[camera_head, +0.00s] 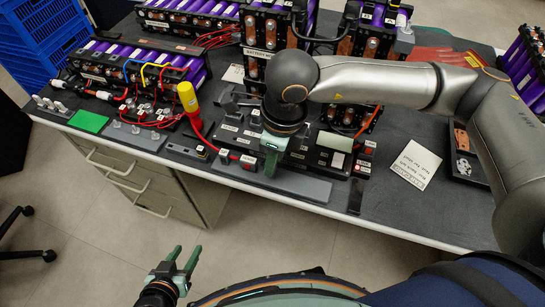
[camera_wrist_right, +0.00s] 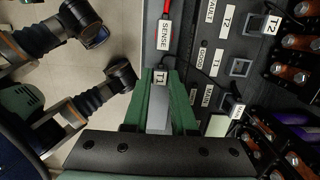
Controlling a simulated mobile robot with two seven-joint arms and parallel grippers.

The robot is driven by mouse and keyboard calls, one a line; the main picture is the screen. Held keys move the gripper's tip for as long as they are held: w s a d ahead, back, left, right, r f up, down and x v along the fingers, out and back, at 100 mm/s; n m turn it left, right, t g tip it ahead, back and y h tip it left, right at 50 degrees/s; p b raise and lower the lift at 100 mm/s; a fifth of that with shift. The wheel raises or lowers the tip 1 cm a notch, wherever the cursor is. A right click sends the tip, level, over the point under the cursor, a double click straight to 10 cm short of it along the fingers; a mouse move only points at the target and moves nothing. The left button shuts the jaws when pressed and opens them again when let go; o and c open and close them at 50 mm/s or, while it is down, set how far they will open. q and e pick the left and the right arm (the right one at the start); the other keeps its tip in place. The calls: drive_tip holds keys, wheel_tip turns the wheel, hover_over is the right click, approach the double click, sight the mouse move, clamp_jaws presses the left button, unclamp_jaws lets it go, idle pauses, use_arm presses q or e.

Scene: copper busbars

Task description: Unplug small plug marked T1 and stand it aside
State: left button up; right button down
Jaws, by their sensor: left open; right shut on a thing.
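The small plug with a white T1 label (camera_wrist_right: 160,78) sits between the green fingertips of my right gripper (camera_wrist_right: 161,90). In the head view my right gripper (camera_head: 270,165) points down over the front edge of the black panel, and its own arm hides part of that panel. In the wrist view the panel carries printed T1 (camera_wrist_right: 217,58) and T2 labels beside square sockets, one socket (camera_wrist_right: 240,68) looking empty. Whether the plug touches the surface below cannot be told. My left gripper (camera_head: 184,256) is open and empty, in front of the table, over the floor.
A grey strip (camera_head: 300,186) lies along the table's front edge. A yellow-handled tool (camera_head: 187,97) with a red cable stands left of the panel. Battery modules with purple cells (camera_head: 130,60) fill the back. A paper card (camera_head: 415,165) lies on the right.

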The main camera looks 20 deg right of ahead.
drive_tip(key=shift+f, duration=0.2)
drive_tip(key=shift+f+b, duration=0.1)
drive_tip(key=shift+b, duration=0.25)
drive_tip(key=shift+f+b, duration=0.1)
drive_tip(key=shift+b, duration=0.2)
idle(0.5)
drive_tip(key=c, duration=0.6)
unclamp_jaws()
drive_tip(key=shift+c, duration=0.2)
